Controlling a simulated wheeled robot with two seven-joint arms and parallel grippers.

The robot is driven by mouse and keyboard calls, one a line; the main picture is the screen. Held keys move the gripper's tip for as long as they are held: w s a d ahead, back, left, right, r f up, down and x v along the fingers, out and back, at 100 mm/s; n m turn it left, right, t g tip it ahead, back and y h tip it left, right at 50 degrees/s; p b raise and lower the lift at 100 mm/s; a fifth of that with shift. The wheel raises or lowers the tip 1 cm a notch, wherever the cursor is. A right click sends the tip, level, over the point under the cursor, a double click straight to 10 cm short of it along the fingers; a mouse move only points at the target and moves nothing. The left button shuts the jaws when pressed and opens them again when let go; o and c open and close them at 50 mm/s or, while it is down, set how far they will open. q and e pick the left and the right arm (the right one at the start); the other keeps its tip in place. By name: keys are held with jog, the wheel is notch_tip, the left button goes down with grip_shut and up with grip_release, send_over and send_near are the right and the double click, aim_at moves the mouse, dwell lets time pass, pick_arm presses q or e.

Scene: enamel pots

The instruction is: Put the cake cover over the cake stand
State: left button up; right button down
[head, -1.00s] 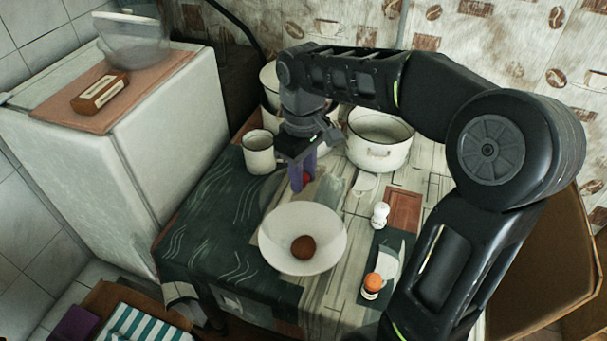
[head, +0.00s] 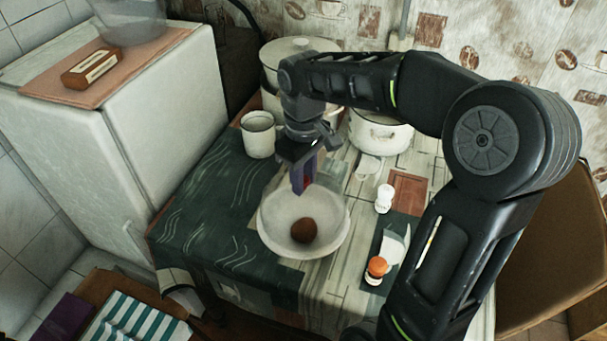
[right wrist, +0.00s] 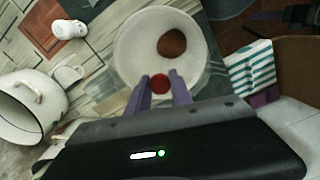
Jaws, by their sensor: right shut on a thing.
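The cake stand (head: 275,245) is a wide white dish near the middle of the table, with a round brown thing (head: 304,231) on it; it also shows in the right wrist view (right wrist: 135,45). My right gripper (head: 303,188) is shut on the red knob (right wrist: 160,82) of the cake cover, at the dish's far side in the head view. The cover is clear and hard to make out; a faint outline and haze show around the dish. I cannot tell whether the cover touches the stand. My left gripper is not in view.
A white mug (head: 258,135) and enamel pots (head: 380,133) stand at the back. A white shaker (head: 384,199) and an orange-topped one (head: 377,267) stand to the right. A clear bowl (head: 130,22) is on the fridge at left. The dark cloth left of the stand is clear.

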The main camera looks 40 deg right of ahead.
jog(key=shift+f, duration=0.4)
dwell(0.3)
jog(key=c, duration=1.1)
grip_release()
jog(key=shift+o, duration=0.3)
jog(key=o, duration=0.4)
jog(key=shift+o, duration=0.2)
jog(key=shift+r+p, duration=2.85)
jog(key=shift+r, duration=0.65)
